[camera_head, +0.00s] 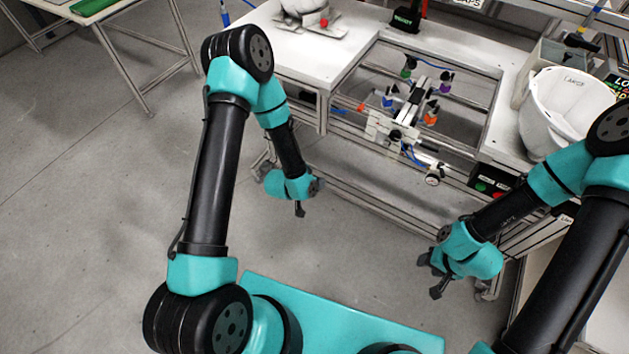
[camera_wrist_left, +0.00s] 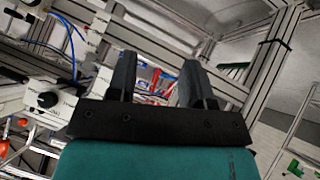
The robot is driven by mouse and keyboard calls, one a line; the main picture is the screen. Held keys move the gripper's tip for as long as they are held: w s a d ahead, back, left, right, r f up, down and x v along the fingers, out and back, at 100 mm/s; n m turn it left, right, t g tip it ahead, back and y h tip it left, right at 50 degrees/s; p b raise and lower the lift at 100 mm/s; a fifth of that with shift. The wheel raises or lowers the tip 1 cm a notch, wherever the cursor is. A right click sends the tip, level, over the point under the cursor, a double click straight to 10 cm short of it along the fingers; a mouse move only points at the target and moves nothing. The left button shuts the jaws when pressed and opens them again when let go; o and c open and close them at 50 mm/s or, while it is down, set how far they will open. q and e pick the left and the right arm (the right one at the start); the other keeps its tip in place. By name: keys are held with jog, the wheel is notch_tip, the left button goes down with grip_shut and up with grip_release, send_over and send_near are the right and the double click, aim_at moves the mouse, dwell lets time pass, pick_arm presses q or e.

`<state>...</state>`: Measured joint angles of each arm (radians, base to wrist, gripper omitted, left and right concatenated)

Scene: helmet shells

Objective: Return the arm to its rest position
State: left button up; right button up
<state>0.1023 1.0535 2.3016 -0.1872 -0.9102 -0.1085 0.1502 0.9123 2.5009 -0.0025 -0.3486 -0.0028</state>
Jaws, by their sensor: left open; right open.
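My left gripper (camera_head: 299,207) hangs below and in front of the white workbench, pointing down, with nothing in it. In the left wrist view its two black fingers (camera_wrist_left: 156,82) stand apart with a clear gap between them. My right gripper (camera_head: 431,277) is at the lower right, in front of the bench, and its dark fingers are spread and empty. Both grippers are apart from every object. A white helmet shell (camera_head: 562,112) sits at the right of the bench. Another white shell (camera_head: 304,8) is cut off at the top edge.
A white workbench (camera_head: 310,55) has an opening holding a clamp fixture (camera_head: 404,120) with coloured knobs. A control box (camera_head: 488,187) with red and green buttons is at its front. A grey bin (camera_head: 548,62) stands at the right. The floor (camera_head: 90,220) at left is clear.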

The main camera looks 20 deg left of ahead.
pick_arm(q)
jog(key=s+a+r+n+g, duration=0.1)
jog(key=s+g, duration=0.6)
jog(key=s, duration=1)
jog(key=shift+a+n, duration=0.7)
jog(key=shift+a, duration=0.4)
